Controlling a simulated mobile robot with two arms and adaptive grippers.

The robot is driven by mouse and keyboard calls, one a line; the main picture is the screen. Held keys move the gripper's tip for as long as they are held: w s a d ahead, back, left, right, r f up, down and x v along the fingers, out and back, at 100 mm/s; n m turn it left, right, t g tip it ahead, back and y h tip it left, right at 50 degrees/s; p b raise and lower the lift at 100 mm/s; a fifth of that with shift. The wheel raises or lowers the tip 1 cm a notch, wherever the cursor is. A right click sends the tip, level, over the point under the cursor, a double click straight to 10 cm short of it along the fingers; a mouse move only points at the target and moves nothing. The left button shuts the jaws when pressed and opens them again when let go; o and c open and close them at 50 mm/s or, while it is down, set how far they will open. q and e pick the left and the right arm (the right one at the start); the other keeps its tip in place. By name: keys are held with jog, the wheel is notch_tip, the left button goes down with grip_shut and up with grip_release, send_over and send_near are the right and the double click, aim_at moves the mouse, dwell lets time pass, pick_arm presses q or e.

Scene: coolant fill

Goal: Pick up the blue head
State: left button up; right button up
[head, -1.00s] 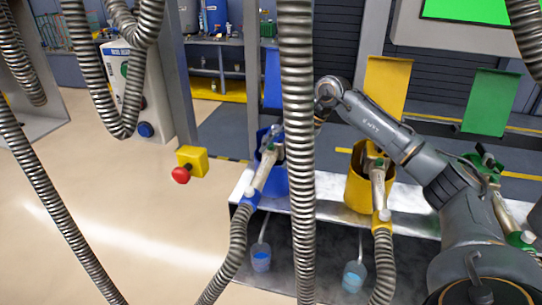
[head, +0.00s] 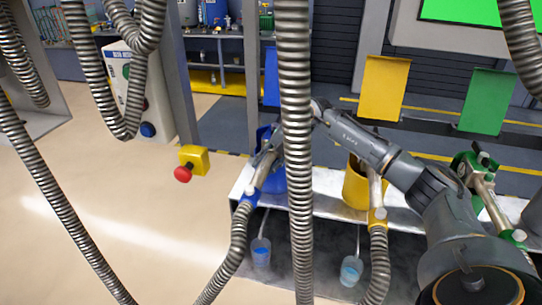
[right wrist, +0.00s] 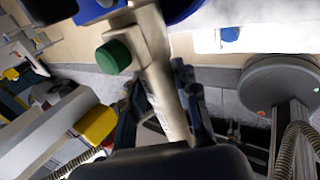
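The blue head (head: 266,168) is a metal nozzle with a blue collar, standing tilted at the blue holder (head: 276,182), its hose running down to the front. My right gripper comes in from the right, and its fingers are at the nozzle, partly behind a hanging hose. In the right wrist view, the pale metal nozzle body (right wrist: 158,75) with a green cap passes between the dark fingers of the right gripper (right wrist: 162,88). The fingers stand on both sides of it and look apart; firm contact cannot be made out. My left gripper is not in view.
A yellow head (head: 376,190) and a green head (head: 484,190) stand to the right in their own holders. A corrugated hose (head: 296,150) hangs across the middle. A red button on a yellow box (head: 194,160) is left of the blue holder. Two small cups hang below.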

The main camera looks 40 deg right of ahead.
grip_shut()
jog(key=shift+w+r, duration=0.15)
jog(key=shift+r, duration=0.1)
